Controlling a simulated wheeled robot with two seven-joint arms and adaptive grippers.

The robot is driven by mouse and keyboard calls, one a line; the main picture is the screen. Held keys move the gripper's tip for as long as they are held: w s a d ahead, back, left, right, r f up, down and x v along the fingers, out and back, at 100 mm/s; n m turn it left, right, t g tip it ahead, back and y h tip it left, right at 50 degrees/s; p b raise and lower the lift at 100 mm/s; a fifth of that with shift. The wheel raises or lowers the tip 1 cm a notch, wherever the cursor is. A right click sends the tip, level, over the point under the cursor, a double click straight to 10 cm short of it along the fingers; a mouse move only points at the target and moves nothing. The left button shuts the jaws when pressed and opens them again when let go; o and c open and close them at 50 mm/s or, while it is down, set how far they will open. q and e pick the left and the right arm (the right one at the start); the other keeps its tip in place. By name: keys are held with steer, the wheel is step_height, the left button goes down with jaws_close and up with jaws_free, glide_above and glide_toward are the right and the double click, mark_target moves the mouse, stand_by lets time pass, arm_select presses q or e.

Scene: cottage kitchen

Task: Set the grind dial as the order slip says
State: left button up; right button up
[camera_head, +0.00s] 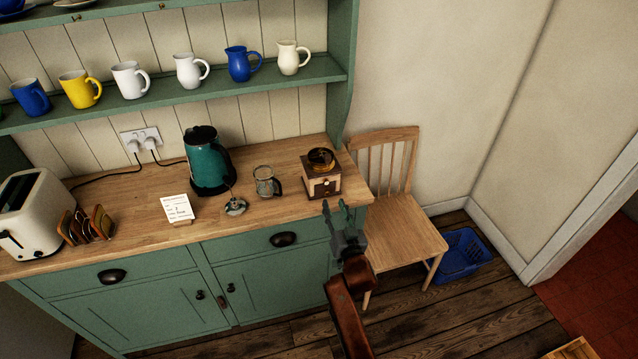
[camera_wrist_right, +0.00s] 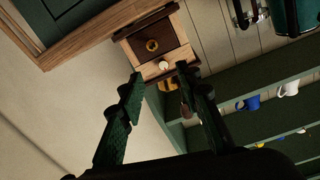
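The coffee grinder (camera_head: 322,182), a wooden box with a dark band and a round top, stands at the right end of the wooden counter. In the right wrist view the grinder (camera_wrist_right: 152,42) shows a brass-coloured round part and a pale knob on its front; I cannot read any dial marks. The white order slip (camera_head: 177,209) stands on the counter; its writing is too small to read. My right gripper (camera_head: 341,218) is open and empty, in front of the grinder and apart from it. Its spread fingers also show in the right wrist view (camera_wrist_right: 160,90). My left gripper is out of view.
A glass jar (camera_head: 265,182), a small dish-like item (camera_head: 236,206) and a teal kettle (camera_head: 206,162) stand left of the grinder. A toaster (camera_head: 28,215) and toast rack (camera_head: 88,224) are at far left. A chair (camera_head: 399,225) stands right of the counter.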

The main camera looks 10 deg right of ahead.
mark_target(327, 183)
steer(key=w, duration=0.5)
steer(key=w+r+b, duration=0.1)
steer(key=w, duration=0.2)
steer(key=shift+w+r, duration=0.1)
steer(key=shift+c, duration=0.7)
jaws_close()
